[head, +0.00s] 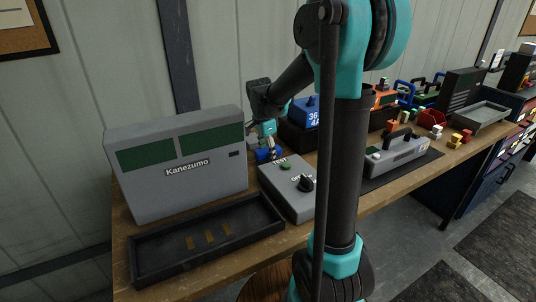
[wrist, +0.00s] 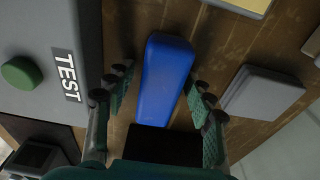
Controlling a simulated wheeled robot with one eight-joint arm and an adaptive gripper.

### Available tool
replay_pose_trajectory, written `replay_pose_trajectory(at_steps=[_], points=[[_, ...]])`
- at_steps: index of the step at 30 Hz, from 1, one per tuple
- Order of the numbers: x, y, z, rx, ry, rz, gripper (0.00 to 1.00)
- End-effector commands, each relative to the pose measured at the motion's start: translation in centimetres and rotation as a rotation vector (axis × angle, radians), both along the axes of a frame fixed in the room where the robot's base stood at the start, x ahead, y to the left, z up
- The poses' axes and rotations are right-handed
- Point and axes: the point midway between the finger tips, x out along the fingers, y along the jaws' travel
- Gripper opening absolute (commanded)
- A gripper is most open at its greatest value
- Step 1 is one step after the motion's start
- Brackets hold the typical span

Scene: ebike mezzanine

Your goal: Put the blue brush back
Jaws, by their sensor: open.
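The blue brush (wrist: 167,72) lies on the wooden bench in the wrist view, its long blue body between my gripper's fingers. Its lower end meets a dark block whose nature I cannot tell. My gripper (wrist: 158,84) is open, with one finger on each side of the brush and a visible gap on both sides. In the head view the brush shows as a small blue patch (head: 264,154) under my gripper (head: 266,134), between the grey Kanezumo box and the grey TEST box. My gripper partly hides it there.
The TEST box (head: 288,187) with green button and black knob stands close beside the brush. The Kanezumo box (head: 180,178) is at the left. A shallow black tray (head: 160,266) with brown marks lies in front. A grey block (wrist: 262,92) sits right of the brush.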

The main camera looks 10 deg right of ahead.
Motion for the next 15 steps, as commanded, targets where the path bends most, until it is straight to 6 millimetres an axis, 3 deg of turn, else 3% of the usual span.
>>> replay_pose_trajectory(at_steps=[8,15], points=[[-0.1,0.1,1.2,0.0,0.0,0.0,0.54],[-0.2,0.6,5.5,0.0,0.0,0.0,0.54]])
